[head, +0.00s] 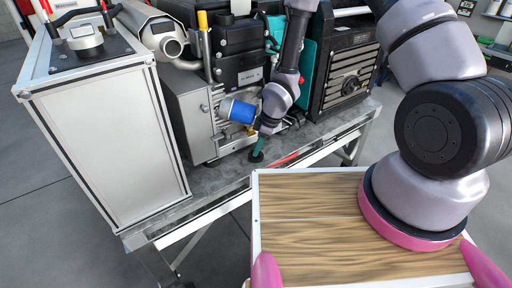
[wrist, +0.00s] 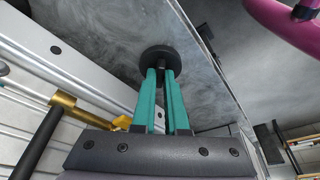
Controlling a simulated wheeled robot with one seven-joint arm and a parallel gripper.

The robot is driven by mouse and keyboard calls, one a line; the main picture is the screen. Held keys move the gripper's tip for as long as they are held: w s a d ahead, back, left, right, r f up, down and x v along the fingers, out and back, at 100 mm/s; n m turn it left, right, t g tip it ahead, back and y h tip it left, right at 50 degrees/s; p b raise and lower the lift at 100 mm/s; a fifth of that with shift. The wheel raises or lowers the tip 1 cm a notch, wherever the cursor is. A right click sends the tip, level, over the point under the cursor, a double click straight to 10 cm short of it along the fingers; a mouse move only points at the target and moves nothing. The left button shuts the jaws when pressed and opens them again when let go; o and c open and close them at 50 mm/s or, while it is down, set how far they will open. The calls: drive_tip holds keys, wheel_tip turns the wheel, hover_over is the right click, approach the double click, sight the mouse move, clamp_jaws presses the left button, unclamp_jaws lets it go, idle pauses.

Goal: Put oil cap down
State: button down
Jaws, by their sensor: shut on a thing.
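The oil cap (wrist: 160,58) is a round black disc with a short stem. In the wrist view the two teal fingers of my gripper (wrist: 162,72) are shut on the stem, with the disc beyond the fingertips. In the head view my gripper (head: 259,146) points down in front of the grey machine, with the dark cap (head: 256,157) at its tips, at or just above the grey bench top (head: 230,172). I cannot tell whether the cap touches the bench.
The grey machine with a blue cylinder (head: 237,111) stands close behind my gripper. A black unit (head: 349,72) is to the right, a large white box (head: 105,140) to the left. A red item (head: 284,160) lies near the bench's front edge. A brass fitting (wrist: 66,104) shows beside the fingers.

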drive_tip(key=c, duration=0.9)
unclamp_jaws()
drive_tip(key=shift+f, duration=0.15)
drive_tip(key=shift+c, duration=0.2)
drive_tip(key=v, duration=1.2)
drive_tip(key=shift+r, duration=0.25)
drive_tip(key=w+d+r+m+t+h, duration=0.1)
drive_tip(key=d+r+m+t+h, duration=0.1)
drive_tip(key=d+r+m, duration=0.6)
drive_tip(key=w+d+r+m+t+h, duration=0.15)
drive_tip(key=d+r, duration=0.35)
drive_tip(key=r, duration=0.7)
drive_tip(key=s+d+r+m+t+y, duration=0.1)
drive_tip(key=s+d+r+m, duration=0.2)
drive_tip(key=s+r+m, duration=0.2)
drive_tip(key=s+d+r+m+t+y, duration=0.1)
drive_tip(key=s+d+r+m+t, duration=0.1)
drive_tip(key=s+r+m, duration=0.3)
drive_tip(key=w+r+v, duration=0.1)
drive_tip(key=v, duration=0.8)
drive_tip(key=shift+m, duration=0.25)
